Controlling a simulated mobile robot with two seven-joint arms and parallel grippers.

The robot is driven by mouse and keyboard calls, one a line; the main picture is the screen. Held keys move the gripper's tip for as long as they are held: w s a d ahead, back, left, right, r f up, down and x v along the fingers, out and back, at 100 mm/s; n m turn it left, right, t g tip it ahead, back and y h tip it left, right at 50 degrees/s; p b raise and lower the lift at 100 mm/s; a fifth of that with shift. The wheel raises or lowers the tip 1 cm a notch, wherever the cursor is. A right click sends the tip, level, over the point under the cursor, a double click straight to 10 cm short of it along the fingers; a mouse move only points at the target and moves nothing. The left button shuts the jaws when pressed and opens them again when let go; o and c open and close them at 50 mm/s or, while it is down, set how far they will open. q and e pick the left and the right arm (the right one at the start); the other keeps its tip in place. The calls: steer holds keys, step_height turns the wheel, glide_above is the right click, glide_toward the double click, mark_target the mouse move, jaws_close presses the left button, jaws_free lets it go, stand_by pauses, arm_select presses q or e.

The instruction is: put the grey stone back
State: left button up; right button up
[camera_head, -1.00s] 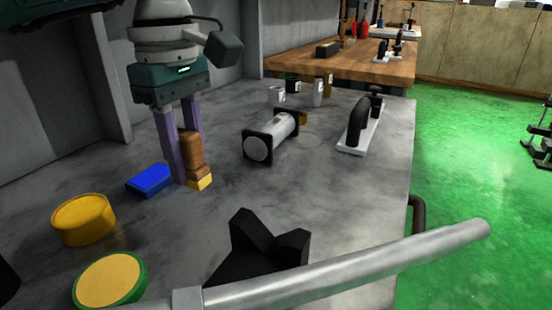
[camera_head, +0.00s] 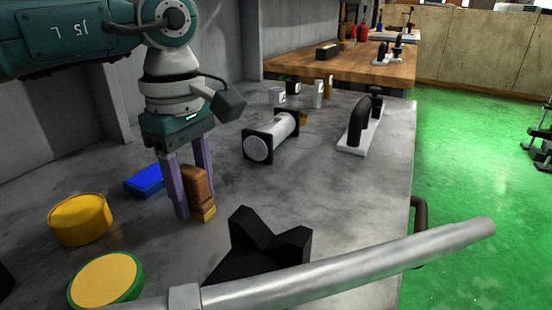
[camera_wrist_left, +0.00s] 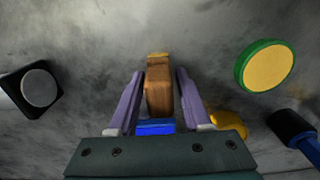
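My left gripper (camera_head: 192,190) has its two purple fingers on either side of an upright brown block with a yellow end (camera_head: 198,184), which moves along with it. In the left wrist view the brown block (camera_wrist_left: 159,92) stands between the fingers (camera_wrist_left: 159,100), with narrow gaps seeming to show beside it. Its yellow end is low over or on the grey table; contact is unclear. No thing is plainly a grey stone; a light grey cylinder with black square end plates (camera_head: 272,136) lies on the table to the right. My right gripper is not in view.
A blue block (camera_head: 145,181), a yellow cylinder (camera_head: 80,219) and a green-rimmed yellow disc (camera_head: 106,281) are at left. A black notched block (camera_head: 258,250) stands in front, near a metal bar (camera_head: 350,267). A white-based black-handled tool (camera_head: 360,134) is at right. The table middle is clear.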

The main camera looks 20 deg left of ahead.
mark_target(188, 169)
arm_select(q)
steer(key=shift+o, duration=0.8)
steer(key=shift+r+p, duration=0.3)
step_height(188, 169, up, 12)
steer(key=shift+f+p, duration=0.1)
steer(key=shift+p, duration=0.45)
